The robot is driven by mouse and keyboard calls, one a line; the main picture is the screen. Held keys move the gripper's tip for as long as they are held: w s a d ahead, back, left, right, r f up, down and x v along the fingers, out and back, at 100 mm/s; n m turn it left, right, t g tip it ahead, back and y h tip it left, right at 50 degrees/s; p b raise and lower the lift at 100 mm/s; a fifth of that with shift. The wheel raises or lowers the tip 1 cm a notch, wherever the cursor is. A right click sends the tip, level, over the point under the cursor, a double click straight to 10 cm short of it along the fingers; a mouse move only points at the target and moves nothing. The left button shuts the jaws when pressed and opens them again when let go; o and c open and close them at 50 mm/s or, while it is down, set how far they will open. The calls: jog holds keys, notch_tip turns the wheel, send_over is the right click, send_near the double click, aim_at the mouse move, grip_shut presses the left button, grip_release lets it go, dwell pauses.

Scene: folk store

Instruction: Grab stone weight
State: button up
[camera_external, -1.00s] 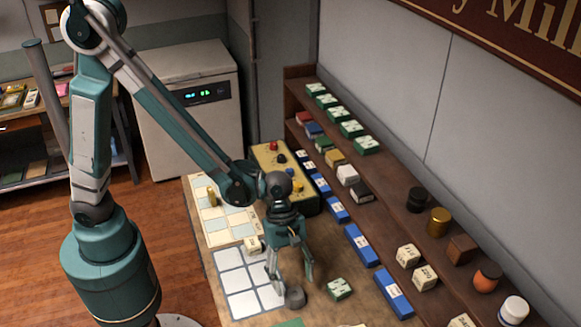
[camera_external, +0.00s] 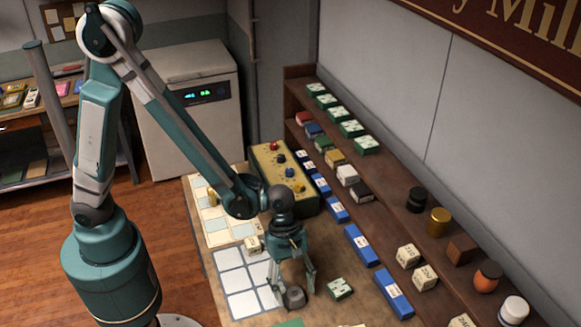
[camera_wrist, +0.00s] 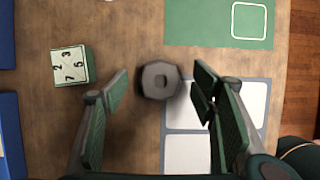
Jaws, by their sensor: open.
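The stone weight (camera_external: 295,298) is a small grey faceted block with a darker spot on top, standing on the wooden table by the right edge of the white grid mat. In the wrist view the stone weight (camera_wrist: 159,80) lies between and just beyond my two fingertips. My gripper (camera_external: 297,290) points down at it, with a finger on either side. In the wrist view my gripper (camera_wrist: 160,80) is open and empty, with gaps between the fingers and the weight.
A green-and-white numbered block (camera_external: 339,288) sits right of the weight; it also shows in the wrist view (camera_wrist: 72,66). The white grid mat (camera_external: 243,281) lies to the left. Blue boxes (camera_external: 361,245) line the shelf side. A green mat (camera_wrist: 218,22) lies beyond the weight.

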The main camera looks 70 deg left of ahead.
aim_at(295, 293)
jog(key=shift+x, duration=0.8)
jog(key=c, duration=1.2)
jog(key=shift+r, duration=0.15)
jog(key=shift+r+p, duration=0.55)
jog(key=shift+r, duration=4.35)
